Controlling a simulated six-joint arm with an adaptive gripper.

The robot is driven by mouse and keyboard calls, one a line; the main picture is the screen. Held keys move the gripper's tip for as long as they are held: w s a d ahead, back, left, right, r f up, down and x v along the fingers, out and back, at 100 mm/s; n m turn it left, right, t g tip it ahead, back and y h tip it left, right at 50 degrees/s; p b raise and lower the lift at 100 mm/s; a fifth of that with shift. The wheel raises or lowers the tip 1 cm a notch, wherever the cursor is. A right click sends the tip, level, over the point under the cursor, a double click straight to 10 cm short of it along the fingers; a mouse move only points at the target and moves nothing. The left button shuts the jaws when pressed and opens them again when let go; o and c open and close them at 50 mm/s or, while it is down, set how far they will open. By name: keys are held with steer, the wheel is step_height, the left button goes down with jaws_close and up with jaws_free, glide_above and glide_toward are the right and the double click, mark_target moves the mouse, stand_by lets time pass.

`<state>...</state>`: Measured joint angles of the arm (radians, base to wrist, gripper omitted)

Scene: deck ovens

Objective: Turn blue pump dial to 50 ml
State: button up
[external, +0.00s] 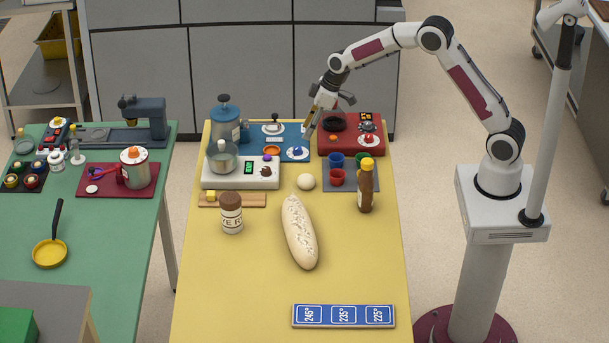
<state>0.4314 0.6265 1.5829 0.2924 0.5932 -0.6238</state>
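The blue pump stands at the back of the yellow table, with a blue base plate (258,133) and a blue canister (226,122) at its left. On the front right of the base is a blue dial (297,153) on a white disc. A small white label or display (275,140) lies behind and left of the dial; its reading is too small to make out. My gripper (309,130) points down above the right side of the blue base, behind and slightly right of the dial. It appears apart from the dial. Its finger opening is too small to judge.
A red station (351,134) with knobs stands close right of my gripper. A white scale (240,176) with a glass vessel stands front left.

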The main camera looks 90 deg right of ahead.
mark_target(298, 147)
steer(key=shift+f, duration=0.15)
stand_by(0.4)
steer(key=shift+x, duration=3.75)
steer(key=c, duration=1.1)
